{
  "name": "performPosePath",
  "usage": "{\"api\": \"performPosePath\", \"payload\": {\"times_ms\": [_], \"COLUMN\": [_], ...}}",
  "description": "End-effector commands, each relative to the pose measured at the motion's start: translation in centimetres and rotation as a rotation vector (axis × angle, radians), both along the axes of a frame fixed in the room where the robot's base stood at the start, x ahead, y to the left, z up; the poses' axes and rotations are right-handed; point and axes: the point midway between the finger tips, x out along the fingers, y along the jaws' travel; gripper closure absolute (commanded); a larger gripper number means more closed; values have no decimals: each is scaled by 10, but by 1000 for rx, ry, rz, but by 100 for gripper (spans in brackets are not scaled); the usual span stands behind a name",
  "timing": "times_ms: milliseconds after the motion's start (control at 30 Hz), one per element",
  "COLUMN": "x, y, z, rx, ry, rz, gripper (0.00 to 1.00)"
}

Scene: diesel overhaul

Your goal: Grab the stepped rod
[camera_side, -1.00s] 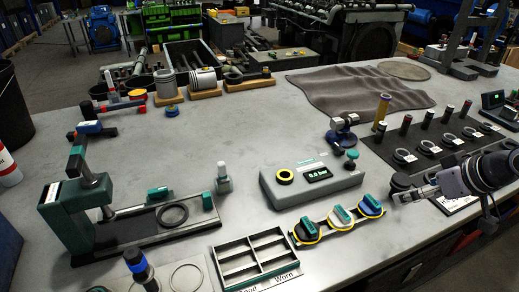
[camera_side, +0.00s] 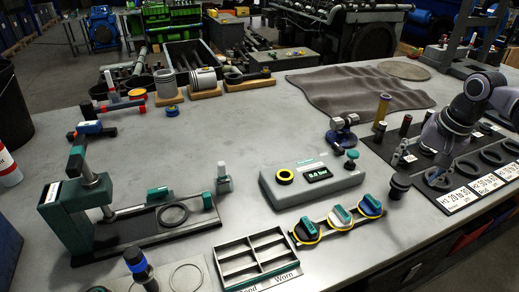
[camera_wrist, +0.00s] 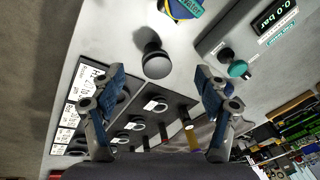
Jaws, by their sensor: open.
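A dark stepped piece (camera_side: 400,185), with a wide round head above a narrower neck, stands on the bench just right of the gauge box. It is the nearest match to the stepped rod, but I cannot be sure of it. In the wrist view the dark piece (camera_wrist: 154,62) shows between and beyond my fingertips, apart from both. My gripper (camera_side: 419,164) is open and empty, low over the near-left part of the black mat. Its two blue-grey fingers (camera_wrist: 160,88) are spread in the wrist view.
The black mat (camera_side: 376,148) carries rings, coloured-top rods and white label cards. The grey gauge box (camera_side: 312,180) and capped yellow rings (camera_side: 340,216) lie left of my gripper.

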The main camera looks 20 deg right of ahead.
Motion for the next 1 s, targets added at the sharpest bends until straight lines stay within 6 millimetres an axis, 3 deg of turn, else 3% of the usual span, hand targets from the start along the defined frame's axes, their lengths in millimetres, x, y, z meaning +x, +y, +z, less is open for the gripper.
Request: {"api": "performPosePath", "payload": {"times_ms": [200,400,567,1000], "x": [25,34,36,37], "y": [-21,-31,-33,-33], "z": [-3,-8,-15,-62], "rx": [89,112,115,115], "ry": [153,228,240,238], "rz": [-431,-652,-695,-691], "gripper": [25,25,25,25]}}
